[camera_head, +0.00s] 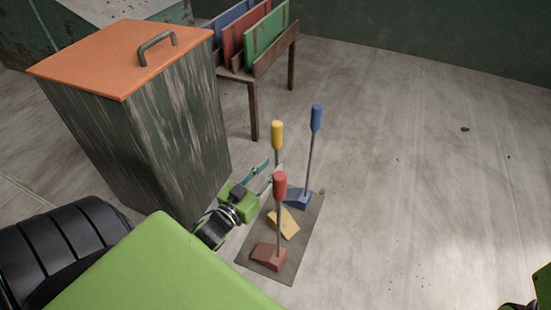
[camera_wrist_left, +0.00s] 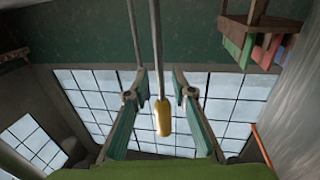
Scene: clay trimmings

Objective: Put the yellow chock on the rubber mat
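The yellow chock (camera_head: 285,222) is a wedge over the dark rubber mat (camera_head: 309,215), between the red and blue chocks, turned askew to them. I cannot tell whether it rests fully flat. Its upright rod ends in a yellow grip (camera_head: 277,135), also in the left wrist view (camera_wrist_left: 163,117). My left gripper (camera_head: 271,172) is at the rod below the yellow grip, partly hidden by the red grip. In the left wrist view its fingers (camera_wrist_left: 159,75) stand apart, with the rod between them and a gap on both sides.
The red chock (camera_head: 268,256) and blue chock (camera_head: 298,200) stand on the mat, their tall handles close to my left gripper. A bin with an orange lid (camera_head: 125,57) is at left. A rack (camera_head: 253,72) of coloured boards stands behind. The floor at right is mostly clear.

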